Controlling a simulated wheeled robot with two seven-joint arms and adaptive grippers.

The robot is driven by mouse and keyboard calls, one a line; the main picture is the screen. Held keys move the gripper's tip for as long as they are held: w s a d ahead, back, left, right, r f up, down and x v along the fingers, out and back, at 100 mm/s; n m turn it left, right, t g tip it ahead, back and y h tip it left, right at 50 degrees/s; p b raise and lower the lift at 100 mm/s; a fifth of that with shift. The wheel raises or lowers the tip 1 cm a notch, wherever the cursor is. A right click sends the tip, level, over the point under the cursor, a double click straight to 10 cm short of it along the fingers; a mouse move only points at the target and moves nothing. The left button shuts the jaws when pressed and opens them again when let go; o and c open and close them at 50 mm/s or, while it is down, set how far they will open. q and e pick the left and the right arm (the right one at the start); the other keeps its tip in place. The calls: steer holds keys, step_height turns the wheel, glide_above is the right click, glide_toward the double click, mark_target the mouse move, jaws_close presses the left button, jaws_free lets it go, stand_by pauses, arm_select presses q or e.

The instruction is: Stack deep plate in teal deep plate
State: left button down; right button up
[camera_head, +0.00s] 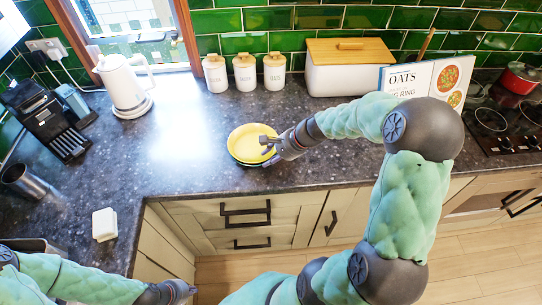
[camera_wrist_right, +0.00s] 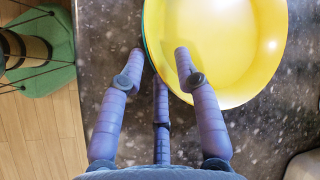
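A yellow deep plate (camera_head: 251,142) lies on the dark worktop. It also fills the upper right of the right wrist view (camera_wrist_right: 225,50). A thin teal edge (camera_wrist_right: 147,42) shows just under its left rim there, so a teal plate appears to lie beneath it, mostly hidden. My right gripper (camera_head: 268,146) is at the plate's right rim. In the right wrist view its fingers (camera_wrist_right: 159,56) are spread, one over the yellow plate and the others at or outside the rim. Contact cannot be told. My left gripper (camera_head: 182,290) is low at the front, away from the plates; its fingers are unclear.
Canisters (camera_head: 245,73), a bread box (camera_head: 347,66) and a cookbook (camera_head: 427,80) stand behind. A kettle (camera_head: 125,86) and coffee machine (camera_head: 47,118) are at the left, a hob (camera_head: 500,122) at the right. The worktop left of the plates is clear.

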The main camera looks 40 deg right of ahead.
steer(key=shift+r, duration=0.1)
steer(key=shift+r+p, duration=0.55)
steer(key=shift+r, duration=0.05)
steer(key=p+v, duration=0.2)
steer(key=v, duration=1)
steer(key=shift+p, duration=0.35)
